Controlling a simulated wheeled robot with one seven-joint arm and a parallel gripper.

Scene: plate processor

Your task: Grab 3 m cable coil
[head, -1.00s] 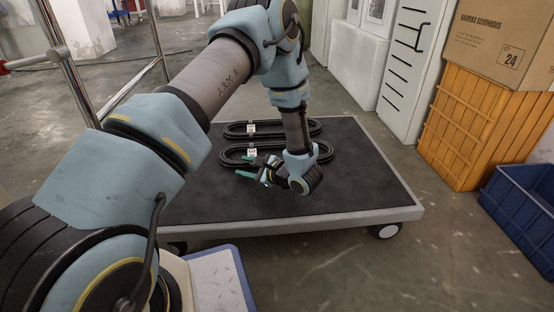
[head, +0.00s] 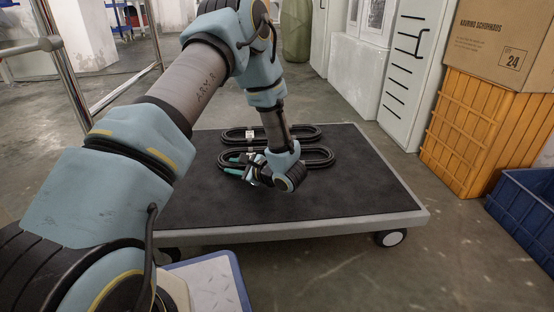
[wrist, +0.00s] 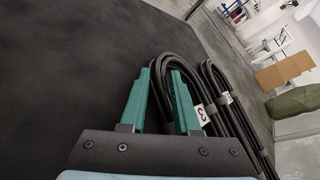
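Two black oblong cable coils lie flat side by side on the dark cart deck. The nearer coil (head: 321,165) is partly hidden by my gripper (head: 236,171) in the head view. In the wrist view, the nearer coil (wrist: 176,64) carries a white tag (wrist: 202,113) that reads 3. The farther coil (head: 305,127) has a white tag (head: 250,134) too small to read; it also shows in the wrist view (wrist: 218,76). My gripper's green fingers (wrist: 161,75) are apart, at the rounded left end of the nearer coil. Part of that end shows between them; contact cannot be told.
The cart deck (head: 350,195) is clear in front and to the right of the coils. A yellow crate (head: 470,130) with a cardboard box (head: 500,40) and a blue crate (head: 530,205) stand at the right. A metal rail (head: 62,75) rises at the left.

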